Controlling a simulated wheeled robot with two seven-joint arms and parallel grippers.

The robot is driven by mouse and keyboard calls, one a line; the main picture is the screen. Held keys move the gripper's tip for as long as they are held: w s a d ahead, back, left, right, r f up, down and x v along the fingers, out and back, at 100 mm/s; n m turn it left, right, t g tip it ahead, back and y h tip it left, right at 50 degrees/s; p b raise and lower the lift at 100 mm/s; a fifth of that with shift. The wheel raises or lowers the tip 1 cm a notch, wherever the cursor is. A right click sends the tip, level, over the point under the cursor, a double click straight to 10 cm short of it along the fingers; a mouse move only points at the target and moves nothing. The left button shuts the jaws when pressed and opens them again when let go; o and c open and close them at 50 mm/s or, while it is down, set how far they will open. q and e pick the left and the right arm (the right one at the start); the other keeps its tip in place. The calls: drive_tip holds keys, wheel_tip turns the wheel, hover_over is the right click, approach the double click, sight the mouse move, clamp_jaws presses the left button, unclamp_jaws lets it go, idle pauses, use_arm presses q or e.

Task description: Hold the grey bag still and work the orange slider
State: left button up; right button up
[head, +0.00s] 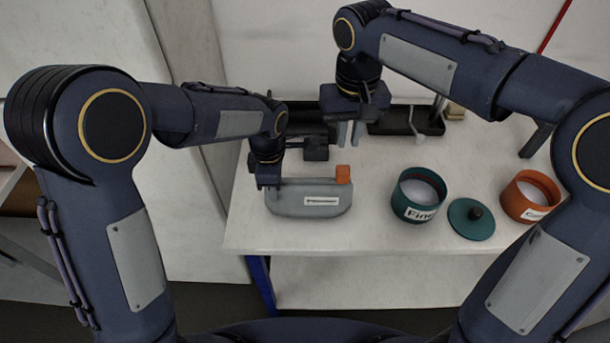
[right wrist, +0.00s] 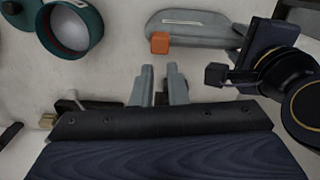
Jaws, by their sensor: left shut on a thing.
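The grey bag (head: 308,201) stands on the white table in the head view, with a white label on its front. The orange slider (head: 343,174) is at the right end of its top edge. My left gripper (head: 268,184) is at the bag's left end and is shut on it. My right gripper (head: 350,134) is above the table behind the bag, apart from the slider, with its two fingers pointing down. In the right wrist view its fingers (right wrist: 159,84) show a gap with nothing between them. The orange slider (right wrist: 160,43) lies just beyond the fingertips there.
A teal canister (head: 417,199) with a label stands open right of the bag. Its teal lid (head: 471,219) lies beside it, and an orange canister (head: 530,197) is further right. Black trays (head: 392,122) stand at the back. The table front is clear.

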drive_tip(key=shift+d+f, duration=0.15)
clamp_jaws()
drive_tip(key=d+f+m+y, duration=0.4)
drive_tip(key=d+m+y, duration=0.25)
drive_tip(key=d, duration=0.25)
drive_tip(key=d+f+m+y, duration=0.4)
drive_tip(key=d+m+y, duration=0.25)
drive_tip(key=d, duration=0.35)
drive_tip(key=d+f+m+y, duration=0.45)
drive_tip(key=d+m, duration=0.25)
drive_tip(key=d, duration=0.2)
approach(343, 174)
drive_tip(key=shift+y, duration=0.25)
drive_tip(key=a, duration=0.1)
drive_tip(key=w+a+f, duration=0.1)
drive_tip(key=a, duration=0.1)
drive_tip(key=a+f, duration=0.1)
drive_tip(key=a, duration=0.1)
drive_tip(key=shift+w, duration=0.2)
